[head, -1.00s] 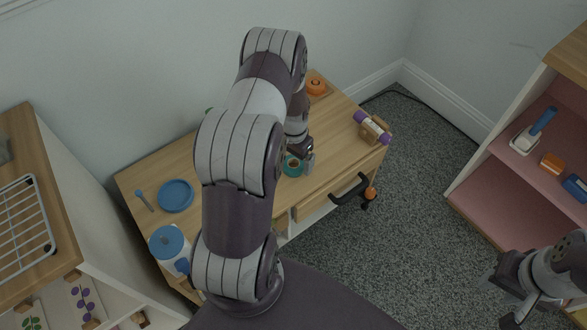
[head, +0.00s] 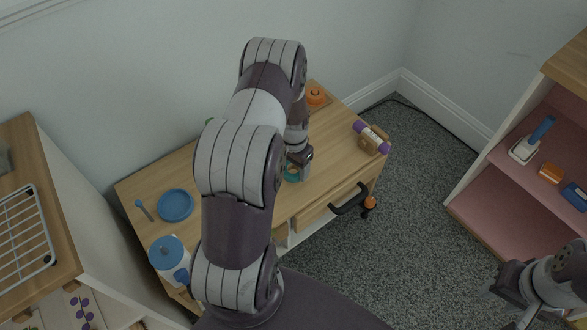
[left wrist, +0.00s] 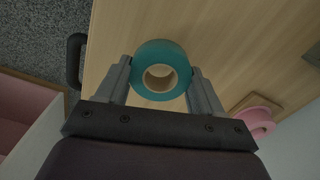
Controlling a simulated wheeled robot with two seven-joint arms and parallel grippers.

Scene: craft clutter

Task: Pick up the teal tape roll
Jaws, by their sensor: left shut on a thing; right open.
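The teal tape roll (head: 292,176) is on the wooden desk top in the head view, partly covered by my left gripper (head: 298,169). In the left wrist view the roll (left wrist: 161,57) lies between the two fingers of my left gripper (left wrist: 161,80), a finger against each side. Its hole shows a pale core with wood behind it. My left gripper is shut on the roll; whether it is clear of the desk I cannot tell. My right gripper (head: 500,291) is open and empty at the lower right, over the floor.
On the desk (head: 335,165) are a blue plate (head: 175,205), an orange object (head: 316,96) and a purple roll on a wooden holder (head: 372,137). A blue-lidded container (head: 167,253) stands at the front left. A pink shelf (head: 505,185) is on the right. A pink roll (left wrist: 257,122) shows in the wrist view.

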